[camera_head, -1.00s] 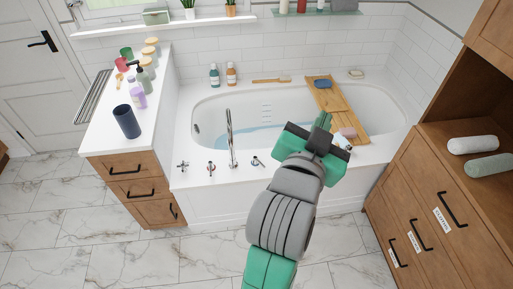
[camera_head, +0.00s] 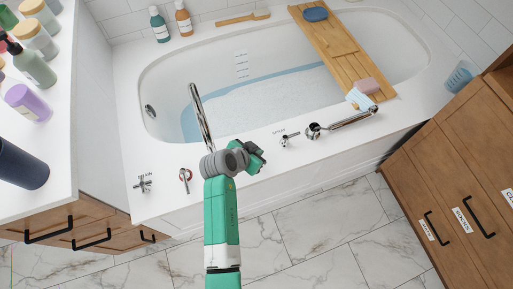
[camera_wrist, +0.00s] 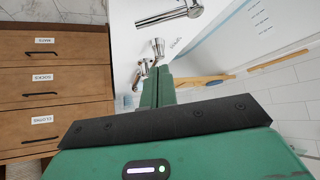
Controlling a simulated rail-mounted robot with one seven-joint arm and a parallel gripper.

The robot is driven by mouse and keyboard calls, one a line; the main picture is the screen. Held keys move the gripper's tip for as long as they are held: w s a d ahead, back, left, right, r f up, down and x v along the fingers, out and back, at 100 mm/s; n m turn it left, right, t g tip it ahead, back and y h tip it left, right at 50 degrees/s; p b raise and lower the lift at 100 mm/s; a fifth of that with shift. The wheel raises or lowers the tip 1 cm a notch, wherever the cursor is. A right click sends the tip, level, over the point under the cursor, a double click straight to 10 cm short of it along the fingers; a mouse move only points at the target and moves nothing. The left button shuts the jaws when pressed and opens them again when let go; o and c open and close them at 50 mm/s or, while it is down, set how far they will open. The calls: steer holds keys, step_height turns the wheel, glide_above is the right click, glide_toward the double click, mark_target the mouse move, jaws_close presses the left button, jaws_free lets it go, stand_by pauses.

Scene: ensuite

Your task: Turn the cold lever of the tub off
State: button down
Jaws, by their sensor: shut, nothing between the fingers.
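The white tub (camera_head: 160,75) holds some water. A tall chrome spout (camera_head: 200,115) stands on its front deck, with a lever with a red mark (camera_head: 186,178) to its left. My gripper (camera_head: 257,158) is low over the deck just right of the spout, covering that spot in the head view. In the wrist view, my gripper's fingers (camera_wrist: 157,88) are shut and empty. A chrome lever (camera_wrist: 140,73), apparently the cold one, is close beside them; I cannot tell whether they touch. Any cold marking is not readable.
A cross handle (camera_head: 143,182) stands at the deck's left end. Right of my gripper are another chrome handle (camera_head: 288,139) and a hand shower (camera_head: 340,123). A wooden bath tray (camera_head: 335,45) spans the tub. Wooden drawers (camera_head: 455,185) stand to the right.

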steer(key=b+x, duration=0.4)
steer(key=x, duration=0.5)
steer(key=shift+f, duration=0.1)
steer(key=shift+a+f, duration=0.1)
steer(key=shift+a, duration=0.05)
steer(key=shift+s+a+f, duration=0.15)
steer(key=shift+s+a, duration=0.3)
steer(key=shift+s, duration=0.2)
steer(key=shift+s+a+f, duration=0.1)
steer(key=shift+s+a, duration=0.4)
steer(key=shift+s, duration=0.2)
